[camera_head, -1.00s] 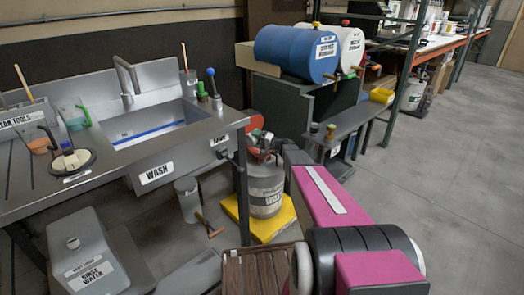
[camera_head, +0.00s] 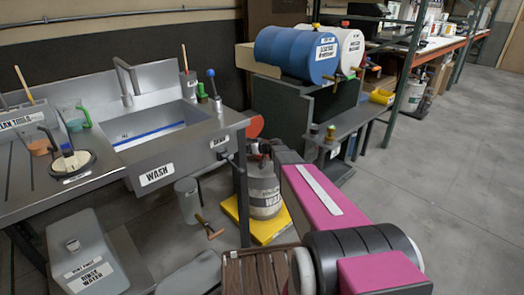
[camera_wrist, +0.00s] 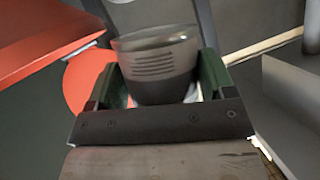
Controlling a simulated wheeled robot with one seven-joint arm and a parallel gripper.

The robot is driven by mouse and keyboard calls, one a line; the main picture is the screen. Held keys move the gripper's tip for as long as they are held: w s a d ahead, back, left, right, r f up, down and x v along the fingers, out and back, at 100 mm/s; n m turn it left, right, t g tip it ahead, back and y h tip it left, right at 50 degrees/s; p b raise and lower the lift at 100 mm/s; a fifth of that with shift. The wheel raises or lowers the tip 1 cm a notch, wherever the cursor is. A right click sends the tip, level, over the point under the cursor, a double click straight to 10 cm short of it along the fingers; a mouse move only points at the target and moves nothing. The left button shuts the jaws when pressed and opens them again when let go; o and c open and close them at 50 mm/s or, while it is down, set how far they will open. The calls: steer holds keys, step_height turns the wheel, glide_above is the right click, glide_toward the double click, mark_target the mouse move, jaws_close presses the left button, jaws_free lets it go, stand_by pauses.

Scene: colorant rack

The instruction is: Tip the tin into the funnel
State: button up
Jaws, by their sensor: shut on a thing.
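In the wrist view my gripper (camera_wrist: 157,82) has its green fingers on both sides of a dark grey tin (camera_wrist: 158,62) with ribbed lines on its side. The tin is held between the fingers; its contents cannot be seen. An orange-red round thing (camera_wrist: 82,82) shows behind the left finger, and it may be the funnel. In the head view a red round thing (camera_head: 254,126) stands above the waste drum (camera_head: 264,192). My arm largely hides the gripper and tin there.
The waste drum stands on a yellow tray (camera_head: 240,218) beside the steel sink bench (camera_head: 205,165). Blue and white drums lie on a rack (camera_head: 320,110) behind. A rinse water container (camera_head: 85,250) is at front left. Open floor lies to the right.

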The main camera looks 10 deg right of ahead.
steer(key=shift+s+a+f+n+h, duration=0.4)
steer(key=shift+a+n+h, duration=0.15)
steer(key=shift+n, duration=0.35)
steer(key=shift+r, duration=2.95)
steer(key=s+d+r+m+t+h, duration=0.1)
steer(key=d+r+m+h, duration=0.1)
steer(key=r, duration=1)
steer(key=s+d+r+m+t+h, duration=0.1)
steer(key=d+r+m+h, duration=0.2)
steer(key=r, duration=0.9)
steer(key=s+d+r+m+t+h, duration=0.1)
steer(key=s+d+r+m+h, duration=0.1)
steer(key=r, duration=1.1)
steer(key=shift+d+m+t+h, duration=0.4)
steer(key=shift+d+m+h, duration=0.2)
steer(key=shift+d+h, duration=0.4)
